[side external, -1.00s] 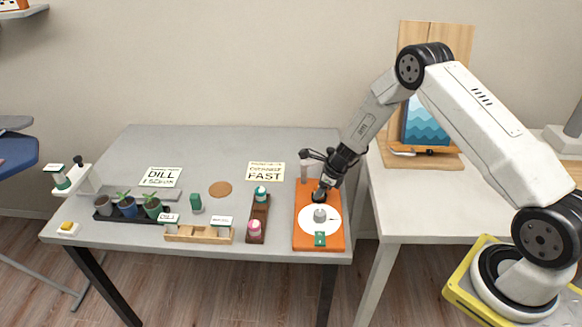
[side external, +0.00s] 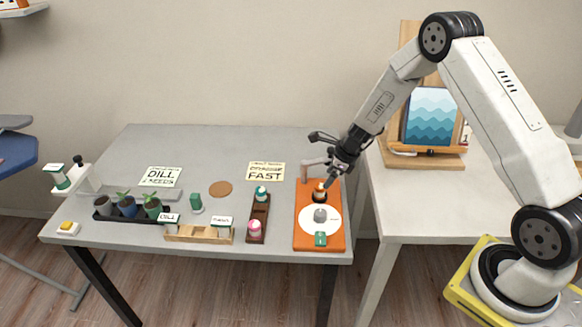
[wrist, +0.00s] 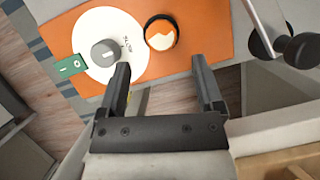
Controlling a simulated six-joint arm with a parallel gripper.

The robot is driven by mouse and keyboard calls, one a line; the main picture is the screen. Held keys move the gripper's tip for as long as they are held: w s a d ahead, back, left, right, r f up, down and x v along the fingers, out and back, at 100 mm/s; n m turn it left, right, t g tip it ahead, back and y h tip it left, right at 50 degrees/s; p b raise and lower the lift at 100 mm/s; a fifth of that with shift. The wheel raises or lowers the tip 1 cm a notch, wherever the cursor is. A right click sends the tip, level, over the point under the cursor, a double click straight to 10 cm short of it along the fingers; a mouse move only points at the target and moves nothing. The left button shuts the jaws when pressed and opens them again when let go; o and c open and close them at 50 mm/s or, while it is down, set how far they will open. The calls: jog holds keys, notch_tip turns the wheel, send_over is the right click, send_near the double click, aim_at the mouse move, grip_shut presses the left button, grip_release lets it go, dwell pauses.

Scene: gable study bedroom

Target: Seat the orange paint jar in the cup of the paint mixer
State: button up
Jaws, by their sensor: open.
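The paint mixer (side external: 300,240) is an orange base with a white disc, a grey knob and a green tag. At its back edge is a dark round cup. The orange paint jar (side external: 320,187) sits in the cup, and its orange top shows above the dark rim. In the wrist view the jar's orange-and-white top (wrist: 161,35) lies inside the black ring and looks upright. My gripper (side external: 333,176) is just above and right of the jar, apart from it. In the wrist view its fingers (wrist: 160,68) are spread and empty.
A pale arm with a black knob (wrist: 301,50) stands beside the cup. Left of the mixer is a brown rack (side external: 257,222) with teal and pink jars. Potted plants (side external: 128,207), a wooden card holder (side external: 198,234) and signs stand further left.

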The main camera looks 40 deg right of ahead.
jog(key=shift+v, duration=2.8)
jog(key=shift+s, duration=0.1)
jog(key=s+a+r+n+h, duration=0.1)
jog(key=s+a+r+n, duration=0.4)
jog(key=s+n, duration=0.4)
jog(key=s+a+r+n+g+h, duration=0.1)
jog(key=s+a+r+n, duration=0.4)
jog(key=n, duration=1.5)
jog(key=s+a, duration=0.2)
jog(key=s, duration=0.3)
jog(key=shift+a+r, duration=0.2)
jog(key=shift+r, duration=0.1)
